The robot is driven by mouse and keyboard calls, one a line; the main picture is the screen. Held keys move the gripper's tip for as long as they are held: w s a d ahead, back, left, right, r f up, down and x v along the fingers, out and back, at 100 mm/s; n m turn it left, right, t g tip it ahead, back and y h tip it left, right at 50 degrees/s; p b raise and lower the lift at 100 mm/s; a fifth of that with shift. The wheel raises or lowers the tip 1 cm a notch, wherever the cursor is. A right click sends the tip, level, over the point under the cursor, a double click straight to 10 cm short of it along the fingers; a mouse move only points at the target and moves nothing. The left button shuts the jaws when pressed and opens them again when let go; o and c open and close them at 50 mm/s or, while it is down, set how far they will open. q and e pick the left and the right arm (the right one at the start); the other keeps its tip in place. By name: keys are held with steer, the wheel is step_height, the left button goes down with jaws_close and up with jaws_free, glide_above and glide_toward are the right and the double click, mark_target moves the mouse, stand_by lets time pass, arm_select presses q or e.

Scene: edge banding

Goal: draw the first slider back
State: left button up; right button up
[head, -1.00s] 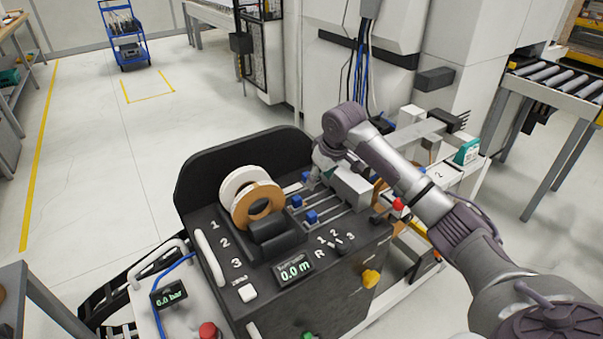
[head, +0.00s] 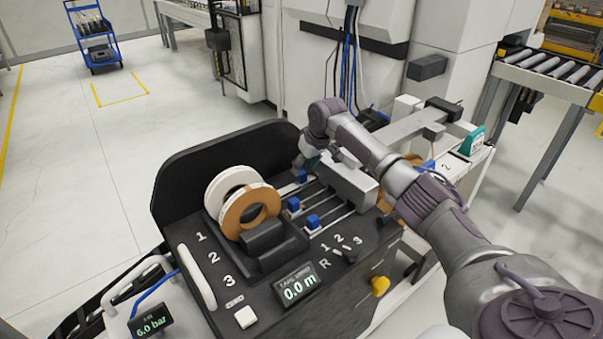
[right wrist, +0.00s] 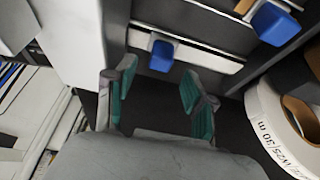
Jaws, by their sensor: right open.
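Three blue sliders sit on parallel pale rails on the black machine top. The first slider (head: 302,176) is the farthest one in the head view, beside the tip of my right gripper (head: 309,161). In the right wrist view this blue slider (right wrist: 162,56) is ahead of the right gripper (right wrist: 156,78), roughly in line with the gap between its teal-lined fingers. The fingers are apart and hold nothing. The second slider (head: 294,205) and third slider (head: 313,221) stand nearer; another blue slider (right wrist: 272,22) shows in the wrist view. My left gripper is out of view.
White and tan edge-band rolls (head: 249,208) stand left of the sliders, before a black curved guard (head: 180,165). A grey block (head: 348,187) lies over the rails, close under my right arm. A display (head: 296,287) reads 0.0 m.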

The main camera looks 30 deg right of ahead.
mark_target(302, 173)
steer(key=x, duration=0.3)
steer(key=shift+w+f, duration=0.15)
steer(key=shift+f, duration=0.15)
steer(key=shift+w+f, duration=0.1)
steer(key=shift+f, duration=0.2)
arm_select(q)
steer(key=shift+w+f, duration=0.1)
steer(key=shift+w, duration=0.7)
arm_select(e)
jaws_close()
